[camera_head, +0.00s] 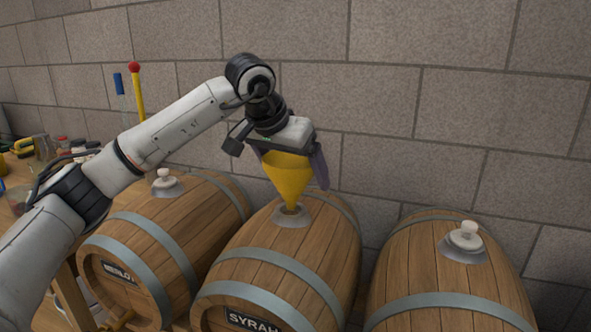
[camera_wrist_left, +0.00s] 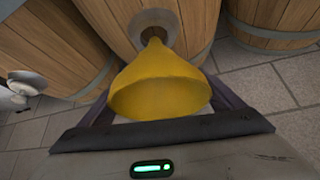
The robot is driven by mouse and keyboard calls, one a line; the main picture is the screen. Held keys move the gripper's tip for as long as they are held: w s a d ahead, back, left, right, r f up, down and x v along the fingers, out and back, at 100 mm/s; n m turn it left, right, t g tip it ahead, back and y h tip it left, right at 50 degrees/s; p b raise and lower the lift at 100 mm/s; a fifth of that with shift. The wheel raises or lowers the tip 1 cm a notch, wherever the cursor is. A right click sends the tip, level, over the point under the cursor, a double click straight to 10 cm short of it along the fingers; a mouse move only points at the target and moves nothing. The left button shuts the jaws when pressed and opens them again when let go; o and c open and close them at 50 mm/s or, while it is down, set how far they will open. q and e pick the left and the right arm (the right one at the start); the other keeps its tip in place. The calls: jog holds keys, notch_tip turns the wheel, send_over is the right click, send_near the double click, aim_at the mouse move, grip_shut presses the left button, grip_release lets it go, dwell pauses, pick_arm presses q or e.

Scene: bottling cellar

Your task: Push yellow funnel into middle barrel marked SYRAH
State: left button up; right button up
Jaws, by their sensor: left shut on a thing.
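The yellow funnel (camera_head: 287,178) is upright above the middle barrel (camera_head: 285,255), whose label reads SYRAH. My left gripper (camera_head: 290,165) is shut on the funnel's wide upper part, with one finger on each side. The funnel's narrow end is at the barrel's bung hole (camera_head: 292,214), inside a round metal collar. In the left wrist view the funnel (camera_wrist_left: 158,85) points away from me, its tip over the collar (camera_wrist_left: 157,22). I cannot tell how deep the tip sits in the hole. My right gripper is not in view.
The MERLOT barrel (camera_head: 165,240) stands at left with a pale bung (camera_head: 165,183) in it. Another barrel (camera_head: 450,270) stands at right, also with a bung (camera_head: 466,236). A block wall (camera_head: 420,100) is close behind. A cluttered wooden bench (camera_head: 15,185) is at far left.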

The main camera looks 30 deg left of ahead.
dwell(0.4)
pick_arm(q)
jog(key=shift+s+p, duration=0.1)
jog(key=shift+p, duration=0.2)
dwell(0.3)
dwell(0.4)
jog(key=shift+p, duration=0.35)
jog(key=shift+f, duration=0.6)
dwell(0.6)
jog(key=shift+f+b, duration=0.65)
jog(key=shift+f, duration=0.1)
jog(key=shift+f+b, duration=0.35)
jog(key=shift+f, duration=0.3)
dwell(0.4)
jog(key=o, duration=0.9)
